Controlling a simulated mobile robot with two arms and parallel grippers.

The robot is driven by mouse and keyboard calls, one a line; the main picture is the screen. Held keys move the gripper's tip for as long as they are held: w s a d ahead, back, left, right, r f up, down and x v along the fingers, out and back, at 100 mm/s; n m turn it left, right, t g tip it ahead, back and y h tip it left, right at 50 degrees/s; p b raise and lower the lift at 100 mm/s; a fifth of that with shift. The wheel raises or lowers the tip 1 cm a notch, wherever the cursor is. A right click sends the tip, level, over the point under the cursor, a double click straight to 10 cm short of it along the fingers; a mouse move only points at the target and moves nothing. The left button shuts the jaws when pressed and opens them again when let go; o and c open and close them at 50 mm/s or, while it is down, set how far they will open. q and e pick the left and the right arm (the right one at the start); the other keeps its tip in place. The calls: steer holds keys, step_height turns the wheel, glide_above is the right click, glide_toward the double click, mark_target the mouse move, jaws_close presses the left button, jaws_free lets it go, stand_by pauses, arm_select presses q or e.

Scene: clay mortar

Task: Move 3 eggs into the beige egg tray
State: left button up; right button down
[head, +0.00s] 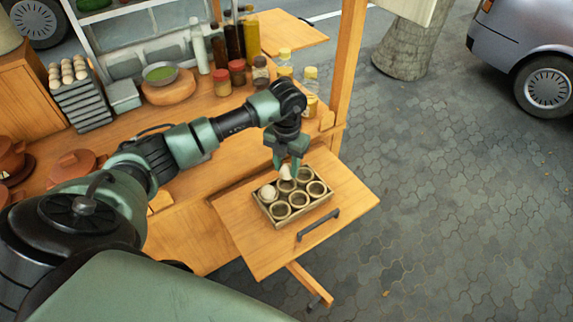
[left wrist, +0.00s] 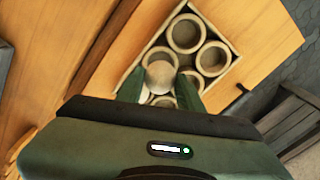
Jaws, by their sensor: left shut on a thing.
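The beige egg tray (head: 306,214) is a small crate of round cups on the wooden fold-out board. One white egg (head: 268,192) sits in its far-left cup. My left gripper (head: 287,168) is shut on another white egg (head: 286,174), held at the back row's middle cup; whether the egg touches the cup is unclear. In the left wrist view this held egg (left wrist: 160,74) is between the green fingers, with empty cups of the tray (left wrist: 218,32) beyond. More eggs (head: 68,70) rest on a stack of grey egg trays (head: 83,104) at the left. My right gripper is not in view.
The board (head: 245,245) has a dark handle (head: 318,224) near its front edge. Bottles and jars (head: 237,72) stand at the counter's back right. A bowl (head: 160,75) sits on a round wooden block. Clay pots (head: 75,165) stand at the left. A wooden post (head: 347,60) rises behind the tray.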

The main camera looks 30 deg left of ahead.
mark_target(287, 177)
arm_select(q)
steer(key=shift+f, duration=0.3)
stand_by(0.5)
steer(key=shift+f+b, duration=1.95)
steer(key=shift+f, duration=0.35)
stand_by(0.8)
steer(key=o, duration=0.9)
steer(key=shift+c, duration=0.2)
